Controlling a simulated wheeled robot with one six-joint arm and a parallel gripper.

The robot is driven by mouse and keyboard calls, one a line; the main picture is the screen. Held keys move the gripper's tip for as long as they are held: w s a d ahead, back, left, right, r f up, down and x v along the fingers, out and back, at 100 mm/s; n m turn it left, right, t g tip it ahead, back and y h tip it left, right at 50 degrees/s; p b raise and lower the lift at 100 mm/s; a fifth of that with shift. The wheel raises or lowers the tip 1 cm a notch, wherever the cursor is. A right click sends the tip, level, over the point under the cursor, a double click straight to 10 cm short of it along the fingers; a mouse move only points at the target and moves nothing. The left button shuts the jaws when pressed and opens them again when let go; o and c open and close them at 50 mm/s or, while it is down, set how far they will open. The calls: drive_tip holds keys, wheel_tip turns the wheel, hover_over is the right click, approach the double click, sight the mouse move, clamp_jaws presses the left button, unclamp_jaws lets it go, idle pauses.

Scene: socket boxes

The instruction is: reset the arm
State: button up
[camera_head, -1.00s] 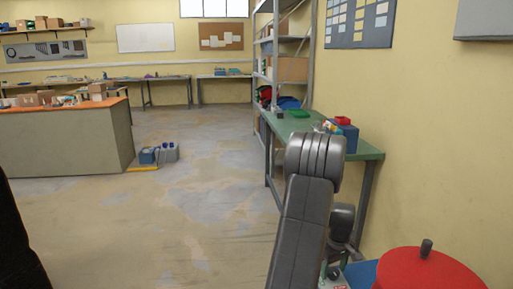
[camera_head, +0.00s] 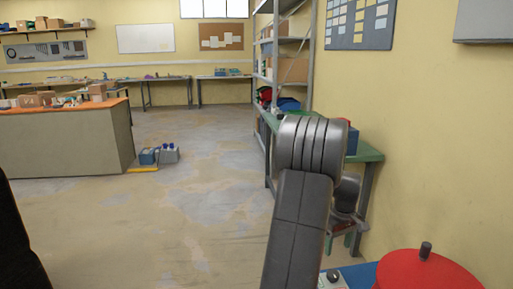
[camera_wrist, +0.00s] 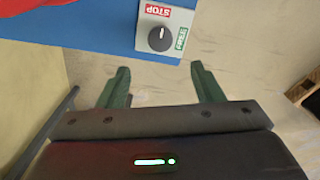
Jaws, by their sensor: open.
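My gripper (camera_wrist: 160,68) shows in the wrist view with its two green fingers spread apart and nothing between them. Bare floor lies beyond the fingertips. In the head view my dark arm rises at the lower right, and its upper links hide most of the gripper. A switch box (camera_wrist: 164,30) with a black knob and STOP and START labels sits on a blue surface (camera_wrist: 95,30) at the top of the wrist view, apart from the fingers.
A green-topped table (camera_head: 368,153) stands along the right wall, partly behind my arm. A red round object with a black knob (camera_head: 428,272) is at the lower right. An orange-topped counter (camera_head: 70,140) is at left. Blue boxes (camera_head: 158,155) sit on the floor. The middle floor is clear.

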sight(333, 272)
wheel_tip(333, 272, down, 12)
drive_tip(key=shift+r+b, duration=0.25)
drive_tip(key=shift+b, duration=0.35)
drive_tip(key=m, duration=0.2)
drive_tip(key=shift+r+m, duration=0.15)
drive_tip(key=shift+m, duration=0.15)
drive_tip(key=m, duration=1.1)
drive_tip(key=shift+d+m, duration=0.1)
drive_tip(key=shift+m, duration=2.1)
